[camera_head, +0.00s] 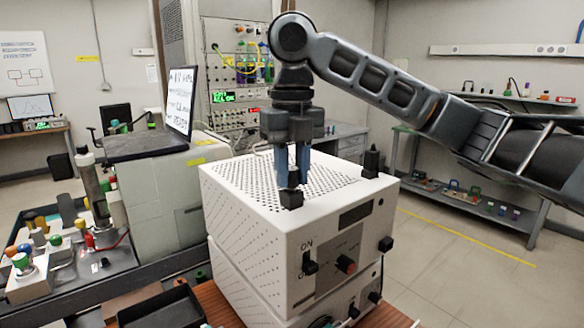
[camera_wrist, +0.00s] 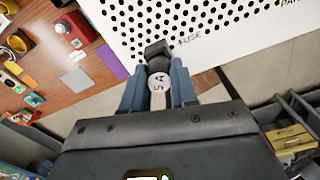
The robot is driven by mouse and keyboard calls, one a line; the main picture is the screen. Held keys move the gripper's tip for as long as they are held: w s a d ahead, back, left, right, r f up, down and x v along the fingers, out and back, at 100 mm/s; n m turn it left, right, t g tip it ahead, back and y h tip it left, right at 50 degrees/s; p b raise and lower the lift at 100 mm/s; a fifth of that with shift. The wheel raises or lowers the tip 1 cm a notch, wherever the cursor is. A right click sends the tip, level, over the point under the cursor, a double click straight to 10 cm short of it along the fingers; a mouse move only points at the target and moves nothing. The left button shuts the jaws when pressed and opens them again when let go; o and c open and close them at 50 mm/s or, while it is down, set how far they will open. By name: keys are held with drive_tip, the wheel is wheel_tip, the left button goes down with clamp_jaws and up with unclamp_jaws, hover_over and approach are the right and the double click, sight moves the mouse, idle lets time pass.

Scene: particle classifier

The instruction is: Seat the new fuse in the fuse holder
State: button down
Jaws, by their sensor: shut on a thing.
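My gripper (camera_head: 291,172) points straight down over the front left top corner of a white perforated box (camera_head: 330,225). Its blue fingers are shut on the fuse, whose round white end marked "5A" (camera_wrist: 158,83) shows between the fingertips in the wrist view. A black square fuse holder (camera_head: 290,199) sits directly below the fingertips; it also shows in the wrist view (camera_wrist: 157,49), beside a "FUSE" label on the box top. The fuse lines up with the holder or nearly so. The fuse's lower end is hidden, so I cannot tell how far it is inside.
A black post on a square base (camera_head: 371,161) stands on the box's right top corner. A laptop (camera_head: 182,104) and a cluttered bench (camera_head: 115,266) stand to the left.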

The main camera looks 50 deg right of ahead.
sight(293, 169)
drive_tip(key=shift+f, duration=0.4)
drive_tip(key=c, duration=0.8)
unclamp_jaws()
drive_tip(key=shift+r+b, duration=0.4)
drive_tip(key=shift+r, duration=3.5)
drive_tip(key=shift+s, duration=0.1)
